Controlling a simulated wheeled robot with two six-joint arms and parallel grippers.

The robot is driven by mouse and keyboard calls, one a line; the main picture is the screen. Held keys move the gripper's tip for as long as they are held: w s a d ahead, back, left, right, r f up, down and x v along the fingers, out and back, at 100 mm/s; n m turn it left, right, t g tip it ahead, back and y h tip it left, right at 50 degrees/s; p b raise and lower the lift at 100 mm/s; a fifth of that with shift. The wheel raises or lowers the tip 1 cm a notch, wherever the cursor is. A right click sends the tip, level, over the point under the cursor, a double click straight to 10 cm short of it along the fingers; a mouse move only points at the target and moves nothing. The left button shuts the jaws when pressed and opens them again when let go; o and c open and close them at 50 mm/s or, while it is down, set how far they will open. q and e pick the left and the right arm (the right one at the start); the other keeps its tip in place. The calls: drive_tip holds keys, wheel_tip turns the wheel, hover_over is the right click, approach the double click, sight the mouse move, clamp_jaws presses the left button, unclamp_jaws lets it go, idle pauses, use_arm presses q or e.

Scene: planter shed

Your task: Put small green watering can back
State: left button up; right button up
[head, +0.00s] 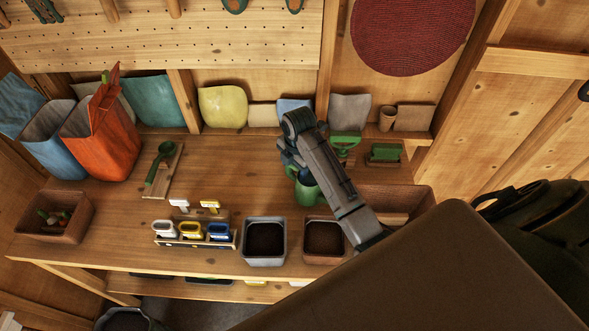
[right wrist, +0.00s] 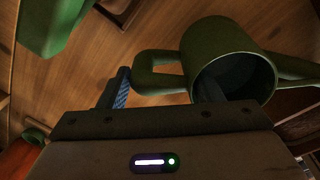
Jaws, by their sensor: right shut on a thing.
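The small green watering can (head: 307,192) is in the head view, over the bench behind the two square pots, partly hidden by my right arm. In the right wrist view the can (right wrist: 232,45) shows its open mouth toward the camera, with its loop handle on the left and a spout-like part on the right. My right gripper (head: 294,162) is shut on the can. In the wrist view one blue-padded finger of the gripper (right wrist: 165,88) is beside the handle and the other is at the can's mouth. I cannot tell whether the can touches the bench. My left gripper is not in view.
A grey pot (head: 264,222) and a brown pot (head: 325,256) of soil stand at the bench's front. A tool rack (head: 196,240), a board with a green scoop (head: 160,163), a green-handled item (head: 345,139) and a green brush (head: 384,152) are nearby.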

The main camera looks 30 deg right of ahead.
drive_tip(key=shift+f, duration=0.9)
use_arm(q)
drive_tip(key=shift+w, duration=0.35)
use_arm(e)
drive_tip(key=shift+s, duration=0.1)
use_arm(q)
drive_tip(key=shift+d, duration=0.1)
use_arm(e)
drive_tip(key=shift+f, duration=0.25)
drive_tip(key=o, duration=1.4)
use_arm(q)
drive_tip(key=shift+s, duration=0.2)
use_arm(e)
drive_tip(key=shift+a, duration=0.1)
drive_tip(key=shift+r, duration=0.1)
